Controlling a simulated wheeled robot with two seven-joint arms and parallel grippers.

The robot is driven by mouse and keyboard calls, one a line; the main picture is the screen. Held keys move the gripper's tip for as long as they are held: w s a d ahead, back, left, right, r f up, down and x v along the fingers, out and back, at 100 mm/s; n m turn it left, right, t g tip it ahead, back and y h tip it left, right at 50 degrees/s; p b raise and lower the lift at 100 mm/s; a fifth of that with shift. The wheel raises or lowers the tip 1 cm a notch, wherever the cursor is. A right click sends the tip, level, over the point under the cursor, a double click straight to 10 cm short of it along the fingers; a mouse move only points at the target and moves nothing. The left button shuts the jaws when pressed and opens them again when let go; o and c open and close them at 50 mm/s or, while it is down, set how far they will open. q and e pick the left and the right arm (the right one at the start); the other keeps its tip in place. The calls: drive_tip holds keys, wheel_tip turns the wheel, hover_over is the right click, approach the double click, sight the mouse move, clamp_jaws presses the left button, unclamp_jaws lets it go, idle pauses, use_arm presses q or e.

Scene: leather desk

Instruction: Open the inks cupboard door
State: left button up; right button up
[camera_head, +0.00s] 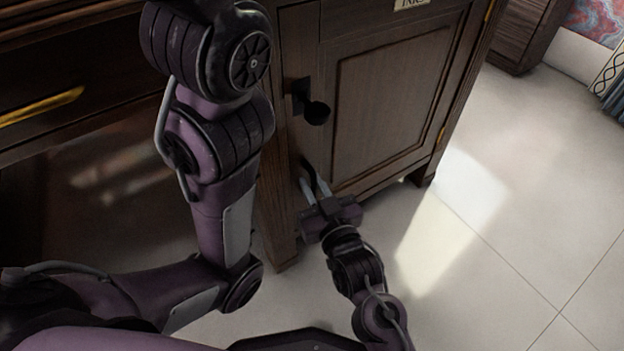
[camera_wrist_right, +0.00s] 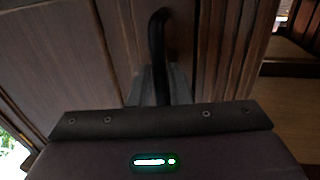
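The inks cupboard is dark wood, with a pale, partly cut-off label (camera_head: 410,4) at its top. Its panelled door (camera_head: 385,105) looks shut. A black handle (camera_head: 317,112) sticks out near the door's left edge. My left gripper is not in view.
Brass hinges (camera_head: 441,136) sit on the door's right edge. A drawer with a gold pull (camera_head: 40,107) is at the left. Pale tiled floor (camera_head: 500,220) is clear in front and right of the cupboard. My purple arm covers the area left of the handle.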

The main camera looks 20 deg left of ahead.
drive_tip(key=shift+r, duration=0.1)
drive_tip(key=shift+s, duration=0.1)
clamp_jaws()
drive_tip(key=shift+d, duration=0.15)
